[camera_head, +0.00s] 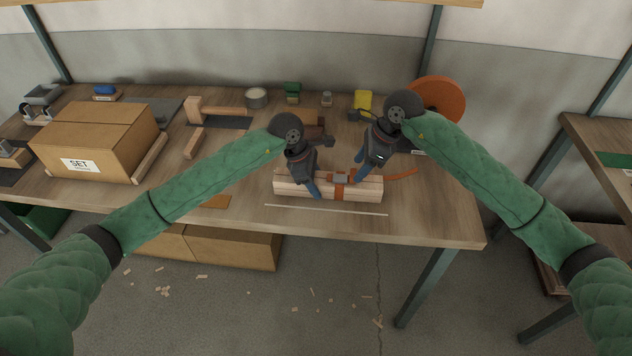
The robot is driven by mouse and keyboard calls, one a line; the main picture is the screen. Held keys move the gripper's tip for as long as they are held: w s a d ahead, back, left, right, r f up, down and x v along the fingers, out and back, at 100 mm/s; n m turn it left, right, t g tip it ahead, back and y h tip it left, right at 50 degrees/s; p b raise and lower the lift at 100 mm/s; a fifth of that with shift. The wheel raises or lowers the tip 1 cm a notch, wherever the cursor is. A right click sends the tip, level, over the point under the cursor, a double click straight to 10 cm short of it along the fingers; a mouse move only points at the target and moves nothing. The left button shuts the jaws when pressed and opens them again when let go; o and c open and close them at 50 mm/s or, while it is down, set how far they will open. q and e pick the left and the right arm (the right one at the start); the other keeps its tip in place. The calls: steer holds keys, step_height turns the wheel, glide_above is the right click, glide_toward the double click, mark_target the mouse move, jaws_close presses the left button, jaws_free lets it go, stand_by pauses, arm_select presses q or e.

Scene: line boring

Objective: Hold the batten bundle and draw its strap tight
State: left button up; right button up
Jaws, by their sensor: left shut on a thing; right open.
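The batten bundle (293,187) is a stack of pale wood strips lying lengthwise near the front edge of the workbench. An orange strap (341,192) goes around its middle, with a grey buckle (341,179) on top. The strap's loose orange tail (401,174) lies to the right behind the bundle. My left gripper (313,190) is shut on the bundle, left of the strap. My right gripper (361,181) is open above the bundle's back side, just right of the buckle. Its fingertips are partly hidden, and I cannot tell whether they touch the strap.
A thin wood strip (325,210) lies in front of the bundle. A large cardboard box (92,145) stands at the left. An orange disc-shaped reel (438,98), a yellow item (363,99) and a round tin (256,98) stand at the back. The bench's right front is clear.

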mark_target(356, 171)
steer(key=shift+x, duration=1.45)
steer(key=c, duration=1.1)
steer(key=shift+d, duration=2.25)
steer(key=o, duration=1.1)
